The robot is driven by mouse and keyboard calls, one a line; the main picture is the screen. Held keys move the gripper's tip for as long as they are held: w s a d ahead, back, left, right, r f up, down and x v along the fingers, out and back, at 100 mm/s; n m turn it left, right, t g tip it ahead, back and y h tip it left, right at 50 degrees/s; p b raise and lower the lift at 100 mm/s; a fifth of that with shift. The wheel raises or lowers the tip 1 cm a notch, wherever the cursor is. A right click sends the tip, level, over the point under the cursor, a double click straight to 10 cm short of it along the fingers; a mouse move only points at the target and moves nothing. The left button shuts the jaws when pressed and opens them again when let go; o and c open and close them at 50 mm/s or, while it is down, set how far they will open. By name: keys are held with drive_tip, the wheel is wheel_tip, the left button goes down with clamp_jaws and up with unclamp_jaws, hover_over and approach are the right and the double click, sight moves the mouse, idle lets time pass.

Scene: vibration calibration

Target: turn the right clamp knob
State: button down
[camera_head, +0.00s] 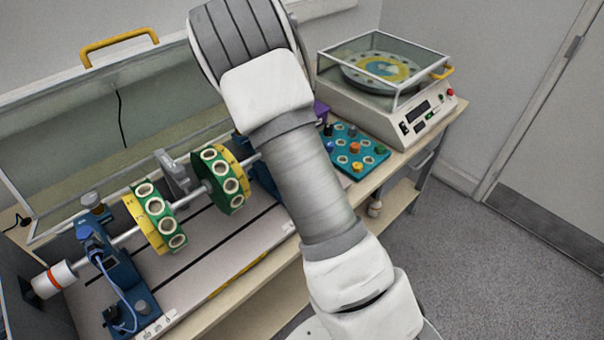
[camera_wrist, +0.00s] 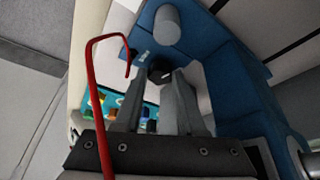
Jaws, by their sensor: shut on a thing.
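In the wrist view my gripper (camera_wrist: 158,74) reaches toward the blue right stand (camera_wrist: 215,60). Its two grey fingers stand on either side of a small dark knob with a pale mark, the right clamp knob (camera_wrist: 160,69). They are shut on it; the exact contact is hard to see. A grey round post (camera_wrist: 167,25) on the blue stand is just beyond. In the head view my arm hides the gripper and the knob; only part of the blue right stand (camera_head: 262,184) shows beside it. The matching left stand (camera_head: 118,268) is in clear view.
A shaft carries two green-and-yellow discs (camera_head: 232,180). A teal tray (camera_head: 372,165) of small parts lies behind my arm, near a glass-lidded machine (camera_head: 385,110). A red bent rod (camera_wrist: 95,85) crosses the wrist view close to my fingers. Open floor (camera_head: 490,270) lies at right.

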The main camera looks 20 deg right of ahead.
idle(0.4)
drive_tip(key=shift+c, duration=2.4)
unclamp_jaws()
drive_tip(key=shift+f+b, duration=0.1)
drive_tip(key=shift+b, duration=0.25)
